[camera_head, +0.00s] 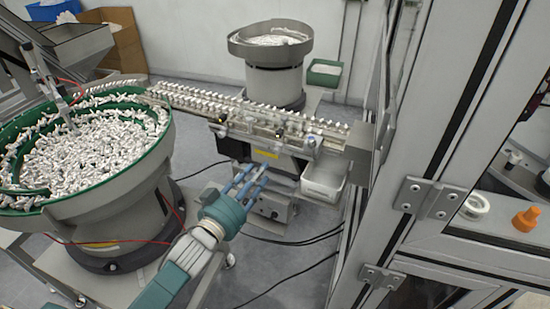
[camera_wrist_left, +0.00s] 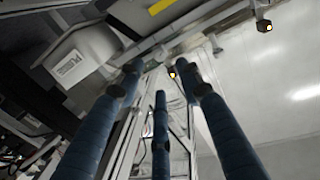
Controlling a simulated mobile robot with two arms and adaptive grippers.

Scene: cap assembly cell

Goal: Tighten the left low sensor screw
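My left gripper (camera_head: 252,176) has a teal palm and three blue fingers. It reaches up toward the front underside of the linear feeder rail (camera_head: 232,107) in the head view. In the left wrist view its fingers (camera_wrist_left: 160,72) stand apart with nothing between them that they grip. A small dark knob with a bright orange tip (camera_wrist_left: 172,72) shows beyond the fingertips, between them, apparently untouched. A second similar knob (camera_wrist_left: 264,25) sits at the upper right. I cannot tell for sure which is the left low sensor screw. My right gripper is in neither view.
A green-rimmed bowl (camera_head: 163,150) full of white parts stands at the left. A grey bowl feeder (camera_head: 273,70) stands behind the rail. A white bin (camera_head: 325,185) hangs below the rail's right end. A metal frame post (camera_head: 440,110) closes the right side. Cables cross the floor.

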